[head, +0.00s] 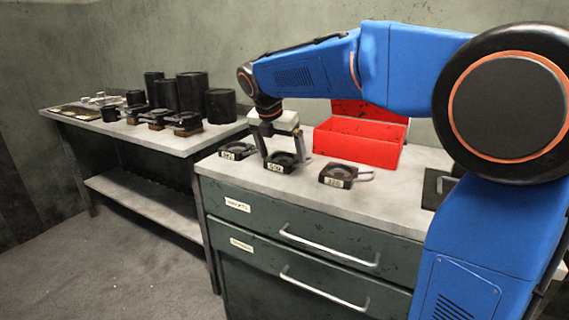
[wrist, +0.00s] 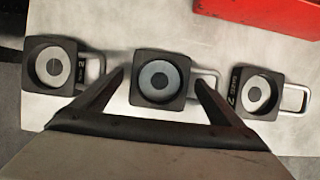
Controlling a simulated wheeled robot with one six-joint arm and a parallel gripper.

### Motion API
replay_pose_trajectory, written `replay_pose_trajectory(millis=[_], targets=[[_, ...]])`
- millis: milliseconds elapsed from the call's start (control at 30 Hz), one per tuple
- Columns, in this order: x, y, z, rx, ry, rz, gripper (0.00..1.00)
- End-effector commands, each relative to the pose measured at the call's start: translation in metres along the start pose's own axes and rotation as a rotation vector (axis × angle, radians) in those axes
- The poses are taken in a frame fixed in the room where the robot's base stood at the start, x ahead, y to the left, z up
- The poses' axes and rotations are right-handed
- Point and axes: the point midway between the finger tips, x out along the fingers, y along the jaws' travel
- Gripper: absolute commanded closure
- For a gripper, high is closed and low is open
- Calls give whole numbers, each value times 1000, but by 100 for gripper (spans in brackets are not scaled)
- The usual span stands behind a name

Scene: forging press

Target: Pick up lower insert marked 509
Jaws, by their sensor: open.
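Three dark square inserts with round recesses and metal loop handles lie in a row on the cabinet top. The middle insert (head: 280,166) has a white tag that seems to read 509, though it is small. In the wrist view the middle insert (wrist: 160,95) lies between the fingertips, its handle to the right. My gripper (head: 285,157) is open and pointing down over it, one finger on each side; in the wrist view my gripper (wrist: 158,76) holds nothing. I cannot tell whether the fingers touch it.
The left insert (head: 238,152) and right insert (head: 337,177) lie close on either side. A red open box (head: 358,150) stands behind. A side table (head: 180,143) at left carries black cylinders (head: 193,92) and other tooling. Drawers with bar handles face the front.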

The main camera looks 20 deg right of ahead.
Motion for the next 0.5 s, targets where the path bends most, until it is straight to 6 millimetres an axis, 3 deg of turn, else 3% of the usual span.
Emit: replay_pose_trajectory(millis=[200, 267, 500], targets=[[1, 0, 0, 0, 0, 0, 8], [1, 0, 0, 0, 0, 0, 20], [0, 0, 0, 0, 0, 0, 77]])
